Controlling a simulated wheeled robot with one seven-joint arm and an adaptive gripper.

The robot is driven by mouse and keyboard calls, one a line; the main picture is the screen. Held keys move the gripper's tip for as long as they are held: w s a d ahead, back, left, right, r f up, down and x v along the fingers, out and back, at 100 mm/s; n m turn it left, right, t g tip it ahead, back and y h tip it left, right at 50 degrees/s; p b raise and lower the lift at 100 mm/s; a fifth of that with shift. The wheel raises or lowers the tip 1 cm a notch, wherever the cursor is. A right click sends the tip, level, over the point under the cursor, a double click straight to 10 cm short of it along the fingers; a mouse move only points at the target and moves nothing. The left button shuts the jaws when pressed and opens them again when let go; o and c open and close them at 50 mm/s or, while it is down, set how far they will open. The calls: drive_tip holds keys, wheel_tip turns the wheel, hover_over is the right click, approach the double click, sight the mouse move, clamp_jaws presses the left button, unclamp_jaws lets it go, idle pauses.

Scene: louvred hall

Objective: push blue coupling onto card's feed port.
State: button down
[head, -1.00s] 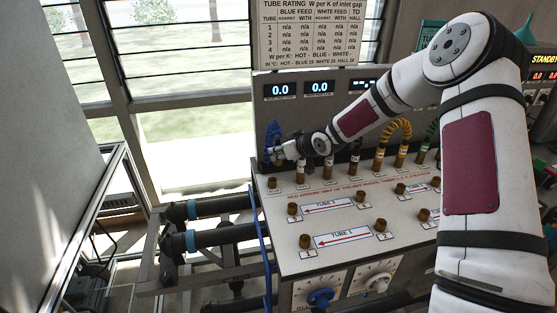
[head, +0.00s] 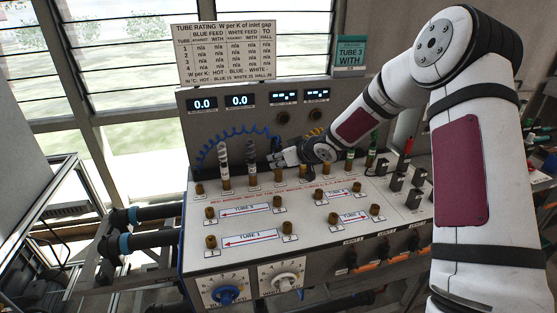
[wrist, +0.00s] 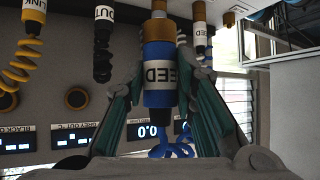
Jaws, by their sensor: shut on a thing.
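My gripper (head: 276,154) is over the back of the sloping panel (head: 265,262), near the middle of the back row of fittings. The wrist view shows my gripper (wrist: 164,95) shut on the blue coupling (wrist: 157,55), which carries a white FEED band. The coupling's blue coiled hose (head: 232,132) arches over from the left; it also shows behind the coupling in the wrist view (wrist: 172,150). The teal card (head: 350,53) reads TUBE 3 WITH. Brass stub ports, such as one front-left port (head: 211,242), stand on the panel. I cannot tell which port is the card's.
A white-topped coupling (head: 224,155) and a dark one stand left of my gripper. Black switches (head: 395,181) and a red-tipped item are further right. Dials line the front.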

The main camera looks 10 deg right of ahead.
wheel_tip(320, 180, down, 8)
drive_tip(key=b, duration=0.3)
drive_tip(key=shift+w, duration=0.1)
drive_tip(key=shift+r, duration=0.25)
drive_tip(key=shift+f, duration=0.3)
drive_tip(key=shift+f, duration=0.35)
idle(0.6)
drive_tip(key=shift+f+b, duration=0.7)
drive_tip(key=shift+f, duration=0.65)
drive_tip(key=c, duration=1.2)
unclamp_jaws()
drive_tip(key=shift+c, duration=0.2)
